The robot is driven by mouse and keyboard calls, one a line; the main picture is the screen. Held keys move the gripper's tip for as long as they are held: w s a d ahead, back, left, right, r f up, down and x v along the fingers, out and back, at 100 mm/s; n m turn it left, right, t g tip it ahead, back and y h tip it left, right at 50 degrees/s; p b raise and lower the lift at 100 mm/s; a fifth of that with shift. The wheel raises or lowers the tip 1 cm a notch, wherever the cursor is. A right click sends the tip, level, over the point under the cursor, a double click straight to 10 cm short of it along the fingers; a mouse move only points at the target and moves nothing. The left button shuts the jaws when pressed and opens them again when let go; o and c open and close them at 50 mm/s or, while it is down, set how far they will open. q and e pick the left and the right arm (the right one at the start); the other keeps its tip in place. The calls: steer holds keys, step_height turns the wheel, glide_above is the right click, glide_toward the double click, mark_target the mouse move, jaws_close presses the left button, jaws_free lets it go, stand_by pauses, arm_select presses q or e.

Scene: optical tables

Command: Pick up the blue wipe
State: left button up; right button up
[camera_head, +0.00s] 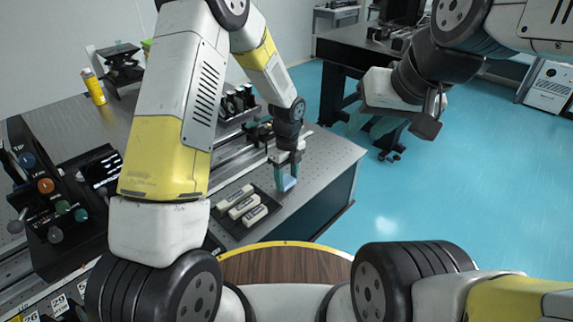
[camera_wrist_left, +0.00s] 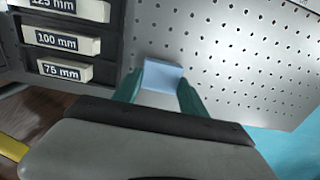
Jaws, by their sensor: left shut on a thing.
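The blue wipe (camera_wrist_left: 162,76) is a small light-blue block between the green fingertips of my left gripper (camera_wrist_left: 160,92) in the left wrist view. In the head view, my left gripper (camera_head: 287,182) points down over the optical table's front right part, shut on the blue wipe (camera_head: 289,184). I cannot tell whether the wipe touches the table. My right gripper (camera_head: 392,128) is at the upper right of the head view, over the floor and away from the wipe. Its fingers are partly hidden, and I cannot tell if they are open.
A black tray (camera_head: 232,229) with several pale labelled blocks lies left of the wipe. The perforated optical table (camera_head: 335,152) is bare to the right, up to its edge. A yellow bottle (camera_head: 93,87) and black optical mounts stand farther back. A dark table stands behind.

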arm_select(q)
steer(key=shift+r, duration=0.85)
steer(key=s+d, duration=0.3)
steer(key=s, duration=0.4)
steer(key=s+d+r, duration=0.1)
steer(key=s+d, duration=0.3)
steer(key=s, duration=0.3)
steer(key=shift+s+d+r, duration=0.15)
steer(key=shift+r, duration=0.05)
